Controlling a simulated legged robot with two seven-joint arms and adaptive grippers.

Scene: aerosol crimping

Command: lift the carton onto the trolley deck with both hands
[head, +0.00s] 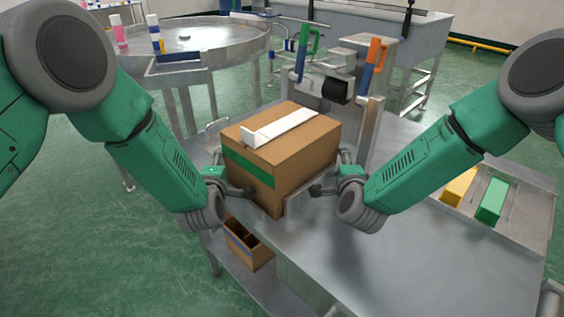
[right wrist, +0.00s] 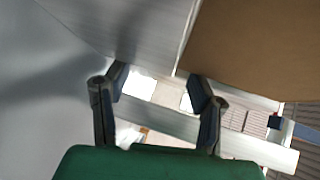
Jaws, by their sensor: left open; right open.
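The brown carton (head: 262,162), with a green band and a white strip on top, stands upright at the middle of the head view, by the left end of a grey metal surface (head: 370,250). I cannot tell which deck bears it, as its base is partly hidden. My left gripper (head: 246,191) is open at the carton's left front side. My right gripper (head: 318,189) is open beside its right side; whether either touches is unclear. In the right wrist view the right gripper's fingers (right wrist: 158,92) are spread with nothing between them, and the carton (right wrist: 255,45) is at upper right.
A lower shelf holds an open brown box (head: 247,250). Behind the carton stands a machine with a green handle (head: 307,48) and an orange-blue handle (head: 373,62). A round metal table (head: 200,40) is at back left. Yellow (head: 459,187) and green (head: 492,200) blocks lie at right.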

